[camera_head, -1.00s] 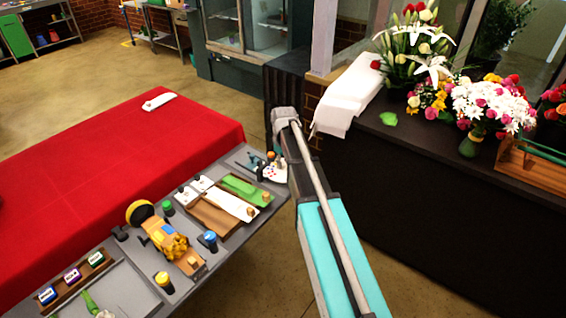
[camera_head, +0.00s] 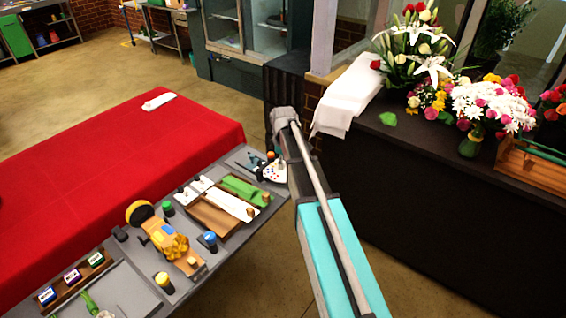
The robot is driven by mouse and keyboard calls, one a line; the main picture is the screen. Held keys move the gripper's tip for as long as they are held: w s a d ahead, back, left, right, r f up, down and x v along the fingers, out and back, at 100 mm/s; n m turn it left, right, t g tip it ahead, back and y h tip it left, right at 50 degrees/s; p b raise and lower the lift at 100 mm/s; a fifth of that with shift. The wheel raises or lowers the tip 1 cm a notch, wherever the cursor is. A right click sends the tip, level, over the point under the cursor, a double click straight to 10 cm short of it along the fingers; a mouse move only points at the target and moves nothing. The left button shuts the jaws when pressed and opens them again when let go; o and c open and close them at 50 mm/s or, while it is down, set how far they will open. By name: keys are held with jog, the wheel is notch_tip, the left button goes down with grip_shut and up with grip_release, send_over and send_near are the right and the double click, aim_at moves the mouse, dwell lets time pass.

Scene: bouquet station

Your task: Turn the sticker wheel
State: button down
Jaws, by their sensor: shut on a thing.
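The sticker wheel appears to be the small white disc with coloured dots (camera_head: 274,174) at the far right end of the grey worktable. It lies flat, and my arm passes close to its right side, covering part of that edge. My gripper cannot be made out. The end of my arm is hidden behind my own links, so its contact with the disc does not show.
A dark teal tool (camera_head: 250,163) stands just left of the disc. A green roll (camera_head: 243,190), a yellow-orange device (camera_head: 168,240) and several capped pots share the grey worktable (camera_head: 232,236). A red-covered table (camera_head: 110,170) adjoins it. A dark flower counter (camera_head: 420,185) stands right.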

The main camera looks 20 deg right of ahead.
jog(key=c, duration=0.6)
grip_release()
jog(key=shift+w, duration=0.1)
jog(key=shift+m, duration=0.4)
